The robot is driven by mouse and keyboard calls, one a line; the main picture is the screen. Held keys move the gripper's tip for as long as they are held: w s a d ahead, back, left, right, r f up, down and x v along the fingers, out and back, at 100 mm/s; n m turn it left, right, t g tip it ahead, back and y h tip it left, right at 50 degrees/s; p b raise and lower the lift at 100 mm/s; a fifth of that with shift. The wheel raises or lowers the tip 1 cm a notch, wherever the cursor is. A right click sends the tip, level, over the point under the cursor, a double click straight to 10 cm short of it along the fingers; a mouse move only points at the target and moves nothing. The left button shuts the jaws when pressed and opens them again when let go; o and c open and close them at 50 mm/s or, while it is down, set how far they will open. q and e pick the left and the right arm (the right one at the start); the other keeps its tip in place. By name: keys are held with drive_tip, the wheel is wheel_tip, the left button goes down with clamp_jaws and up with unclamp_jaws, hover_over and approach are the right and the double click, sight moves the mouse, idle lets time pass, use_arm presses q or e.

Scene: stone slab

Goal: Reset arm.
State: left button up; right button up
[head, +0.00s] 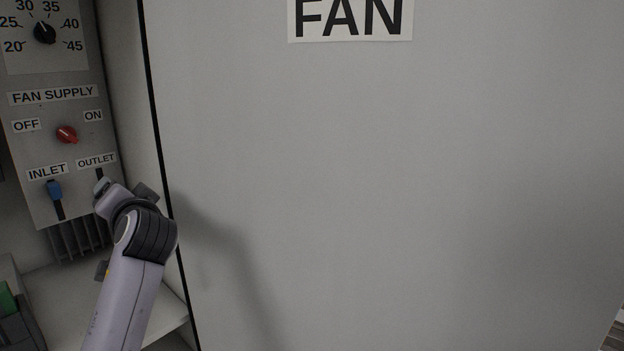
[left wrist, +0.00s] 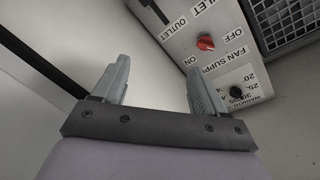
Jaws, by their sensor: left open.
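My left arm comes in from the lower left of the head view and reaches up in front of the control panel (head: 40,100). The panel also shows in the left wrist view (left wrist: 222,68), beyond the fingers at the upper right. My right gripper is not in view.
A large grey panel marked FAN (head: 400,190) fills the middle and right. The control panel bears a red knob (head: 67,134), a black dial (head: 44,32) and a blue lever (head: 54,190). A shelf (head: 60,295) lies below it. A green item (head: 6,300) is at the lower left.

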use_arm(q)
drive_tip(key=s+d+f+m+h+p, duration=0.1)
drive_tip(key=s+d+f+h, duration=0.15)
drive_tip(key=f, duration=0.65)
drive_tip(key=s+d+f+m+h+p, duration=0.1)
drive_tip(key=s+d+f+h, duration=0.2)
drive_tip(key=f, duration=0.6)
drive_tip(key=s+d+f+m+h+p, duration=0.1)
drive_tip(key=s+d+f+h, duration=0.2)
drive_tip(key=f, duration=0.5)
drive_tip(key=s+d+f+n+g+h+p, duration=0.1)
drive_tip(key=s+d+f+h, duration=0.1)
drive_tip(key=s+f, duration=0.4)
drive_tip(key=s+d+f+n+g+h, duration=0.1)
drive_tip(key=s+f, duration=0.5)
drive_tip(key=s, duration=1.1)
drive_tip(key=shift+d+n+h+p, duration=0.4)
drive_tip(key=shift+d+h, duration=0.25)
drive_tip(key=shift+h, duration=0.2)
